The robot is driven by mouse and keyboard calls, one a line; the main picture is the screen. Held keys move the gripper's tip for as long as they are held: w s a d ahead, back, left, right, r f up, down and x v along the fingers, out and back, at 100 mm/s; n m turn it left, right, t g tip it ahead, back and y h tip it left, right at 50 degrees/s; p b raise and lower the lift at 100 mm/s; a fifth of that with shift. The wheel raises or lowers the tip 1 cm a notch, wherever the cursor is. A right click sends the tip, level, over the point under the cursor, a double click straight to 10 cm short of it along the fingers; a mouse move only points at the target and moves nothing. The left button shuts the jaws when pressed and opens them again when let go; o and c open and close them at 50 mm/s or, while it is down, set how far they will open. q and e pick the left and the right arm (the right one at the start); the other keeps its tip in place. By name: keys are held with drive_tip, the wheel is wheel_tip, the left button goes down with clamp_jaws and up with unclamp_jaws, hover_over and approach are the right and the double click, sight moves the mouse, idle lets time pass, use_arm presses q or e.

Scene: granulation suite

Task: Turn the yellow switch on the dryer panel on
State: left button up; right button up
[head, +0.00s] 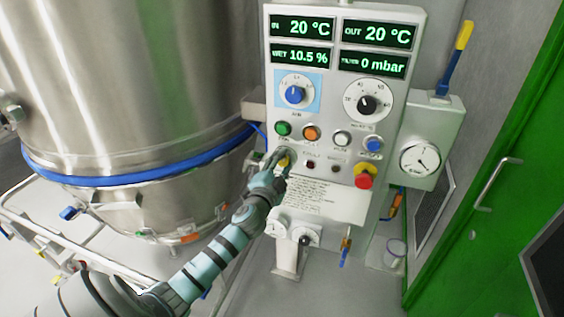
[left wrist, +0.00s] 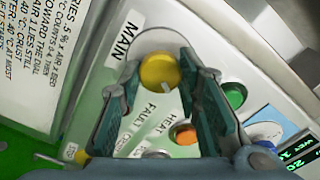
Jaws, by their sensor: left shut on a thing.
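The dryer panel (head: 318,196) is a light grey upright cabinet in the head view, with green readouts at its top. The yellow switch (left wrist: 159,71) is a round knob beside the label MAIN in the left wrist view, with a short pale mark near its lower edge. In the head view the yellow switch (head: 284,161) is mostly hidden by my left gripper (head: 277,164). In the left wrist view the two fingers of my left gripper (left wrist: 164,88) stand on either side of the knob, shut on it. My right gripper is not in view.
Close to the switch are a green button (head: 283,128), an orange button (head: 311,133) and a red emergency knob (head: 363,180). A blue dial (head: 295,94) and a black dial (head: 367,103) sit above. A large steel vessel (head: 120,80) stands left; a green door frame (head: 510,130) stands right.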

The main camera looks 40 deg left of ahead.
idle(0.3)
use_arm(q)
drive_tip(key=o, duration=1.1)
drive_tip(key=shift+o, duration=0.2)
drive_tip(key=v, duration=1.2)
